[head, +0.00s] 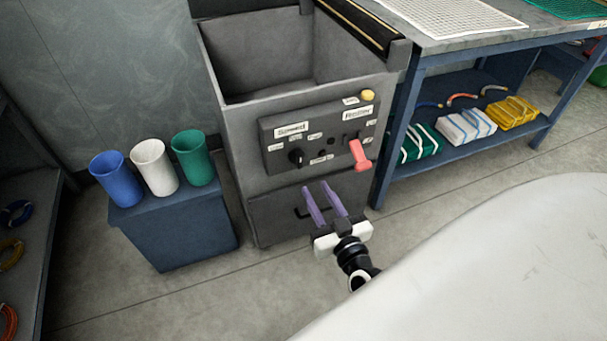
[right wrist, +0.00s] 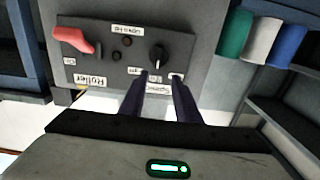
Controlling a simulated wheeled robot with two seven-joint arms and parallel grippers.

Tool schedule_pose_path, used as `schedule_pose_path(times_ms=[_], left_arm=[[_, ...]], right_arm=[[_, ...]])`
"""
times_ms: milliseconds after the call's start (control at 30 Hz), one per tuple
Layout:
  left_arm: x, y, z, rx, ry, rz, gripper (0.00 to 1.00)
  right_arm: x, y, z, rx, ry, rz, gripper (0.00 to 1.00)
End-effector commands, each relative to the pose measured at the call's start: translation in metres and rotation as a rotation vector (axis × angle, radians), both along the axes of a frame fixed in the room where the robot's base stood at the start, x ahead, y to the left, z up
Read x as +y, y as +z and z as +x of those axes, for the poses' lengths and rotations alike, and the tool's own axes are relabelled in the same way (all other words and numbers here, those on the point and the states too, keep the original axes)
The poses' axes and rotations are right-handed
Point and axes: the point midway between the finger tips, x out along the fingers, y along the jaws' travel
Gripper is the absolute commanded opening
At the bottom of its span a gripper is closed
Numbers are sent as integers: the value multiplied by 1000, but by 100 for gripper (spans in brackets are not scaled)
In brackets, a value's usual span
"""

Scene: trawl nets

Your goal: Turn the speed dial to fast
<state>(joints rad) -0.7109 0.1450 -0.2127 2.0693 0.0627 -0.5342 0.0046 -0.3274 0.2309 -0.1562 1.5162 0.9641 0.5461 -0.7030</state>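The speed dial (head: 296,157) is a small black knob on the dark control panel (head: 345,148), under a white label reading "Speed". Small white labels sit around it, too small to read surely. In the right wrist view the picture is upside down, and the dial (right wrist: 158,58) shows just beyond my fingertips. My right gripper (head: 322,187) has two purple fingers, apart and empty, below and in front of the panel. It also shows in the right wrist view (right wrist: 160,78), with the fingers spread and not touching the dial. My left gripper is not in view.
A drawer handle (head: 305,212) sits below. Blue, white and green cups (head: 190,158) stand on a blue box (head: 180,225) at left. A blue workbench (head: 470,140) stands at right.

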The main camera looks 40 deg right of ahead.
Motion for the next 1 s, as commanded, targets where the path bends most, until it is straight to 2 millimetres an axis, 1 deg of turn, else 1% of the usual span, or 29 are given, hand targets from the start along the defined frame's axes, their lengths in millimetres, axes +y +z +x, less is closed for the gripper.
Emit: schedule_pose_path(times_ms=[33, 167, 400, 500, 600, 767, 1000], left_arm=[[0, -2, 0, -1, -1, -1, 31], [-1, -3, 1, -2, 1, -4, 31], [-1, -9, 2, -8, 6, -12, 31], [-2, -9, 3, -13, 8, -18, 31], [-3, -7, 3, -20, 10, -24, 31], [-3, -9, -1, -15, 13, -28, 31], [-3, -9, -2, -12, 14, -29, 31]], right_arm=[[-4, -2, 4, -6, -11, -4, 30], [-9, 1, 20, -11, -16, -5, 30], [-19, 0, 64, -9, -14, -4, 30], [-23, 0, 79, -8, -14, -4, 30], [-25, 0, 90, -7, -13, -3, 30], [-27, 0, 99, -6, -12, -2, 30], [-27, 1, 99, -6, -12, -2, 30]])
